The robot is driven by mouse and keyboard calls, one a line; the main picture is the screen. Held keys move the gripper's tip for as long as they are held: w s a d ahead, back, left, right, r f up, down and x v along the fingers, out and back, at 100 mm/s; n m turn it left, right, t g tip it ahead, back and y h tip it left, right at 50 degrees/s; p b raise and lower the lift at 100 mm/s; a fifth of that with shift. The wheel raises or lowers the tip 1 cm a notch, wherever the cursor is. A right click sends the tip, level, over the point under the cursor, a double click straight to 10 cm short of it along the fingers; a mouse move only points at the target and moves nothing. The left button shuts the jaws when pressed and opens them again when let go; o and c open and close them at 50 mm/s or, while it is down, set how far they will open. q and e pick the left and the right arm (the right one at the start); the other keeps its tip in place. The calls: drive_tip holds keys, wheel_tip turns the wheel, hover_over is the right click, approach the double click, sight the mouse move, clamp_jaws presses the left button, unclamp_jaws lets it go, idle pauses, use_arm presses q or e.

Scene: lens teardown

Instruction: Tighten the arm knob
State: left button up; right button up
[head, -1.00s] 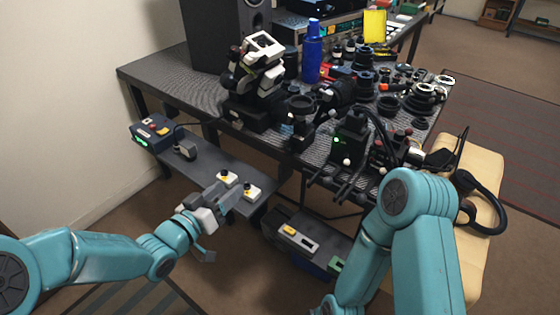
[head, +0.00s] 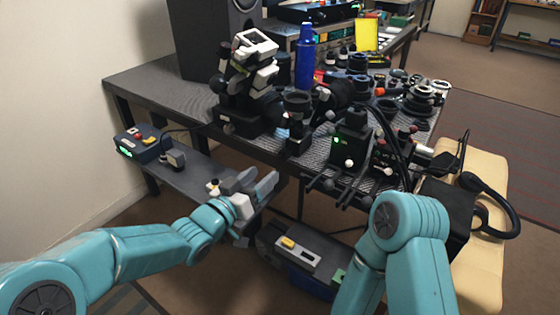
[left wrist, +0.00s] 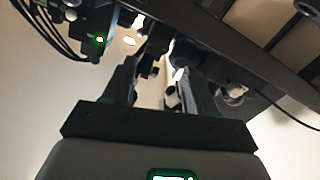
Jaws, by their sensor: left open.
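A black unit with a green light (head: 350,140) stands at the front edge of the dark bench, with dark rods sticking out below it. A small pale round knob (head: 349,163) shows on its lower front, and another pale knob (head: 388,171) lies to its right. I cannot tell which one is the arm knob. A green light on a black unit also shows in the left wrist view (left wrist: 98,40). My left gripper (head: 261,183) is open and empty, over the low shelf, left of and below the unit; its fingers (left wrist: 158,78) point up toward the bench.
A lower case with a yellow switch (head: 288,243) stands beneath the bench front. A blue bottle (head: 306,67) and several lens parts crowd the bench. A cream cushioned surface (head: 490,240) is at right.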

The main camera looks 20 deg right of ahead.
sight(282, 157)
use_arm(q)
drive_tip(key=x, duration=0.8)
drive_tip(key=shift+w+d+b, duration=0.3)
drive_tip(key=c, duration=1.1)
drive_tip(key=shift+o, duration=0.2)
